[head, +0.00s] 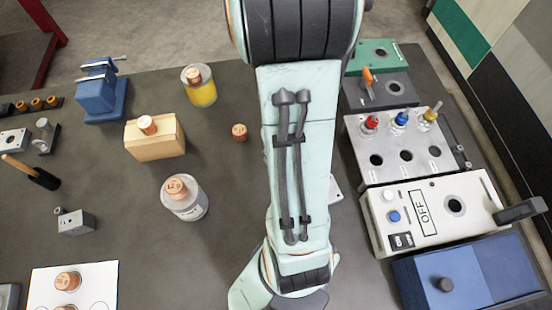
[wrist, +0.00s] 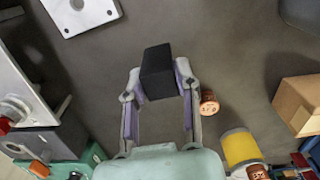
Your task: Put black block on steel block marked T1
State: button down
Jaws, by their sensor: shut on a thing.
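My gripper (wrist: 159,80) shows in the wrist view, its two fingers closed on the sides of a black block (wrist: 157,65). The block is held between the fingertips, above the dark table. A pale steel block (wrist: 98,12) with a round hole and small corner holes lies at the top left of the wrist view, apart from the black block and cut by the frame edge. In the head view only a sliver of it (head: 336,190) shows beside my arm. I cannot read a T1 mark on it. My arm hides the gripper and black block in the head view.
A copper-coloured cap (head: 239,132) lies left of my arm, with a wooden block (head: 165,146), a yellow jar (head: 203,94) and a clear jar (head: 190,208) farther left. Control boxes, including the OFF box (head: 385,222), line the right.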

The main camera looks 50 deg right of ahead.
jog(key=shift+r, duration=0.95)
jog(key=shift+s+a+r, duration=0.15)
jog(key=shift+s+a, duration=0.05)
jog(key=shift+s, duration=0.05)
jog(key=w+a+r+n, duration=0.2)
jog(key=w+r+n, duration=0.3)
jog(key=w, duration=0.6)
jog(key=w+a+r+n, duration=0.3)
jog(key=w+a+n, duration=0.2)
jog(key=w+a, duration=0.4)
jog(key=a+n, duration=0.6)
jog(key=a, duration=1.6)
send_over(70, 221)
jog(key=f, duration=0.8)
jog(key=shift+s+d+f, duration=0.1)
jog(key=shift+s+f, duration=0.2)
jog(key=shift+f, duration=0.05)
jog(key=shift+w+f, duration=0.15)
jog(key=shift+f, duration=0.05)
jog(key=shift+w+f, duration=0.15)
jog(key=shift+f, duration=1.55)
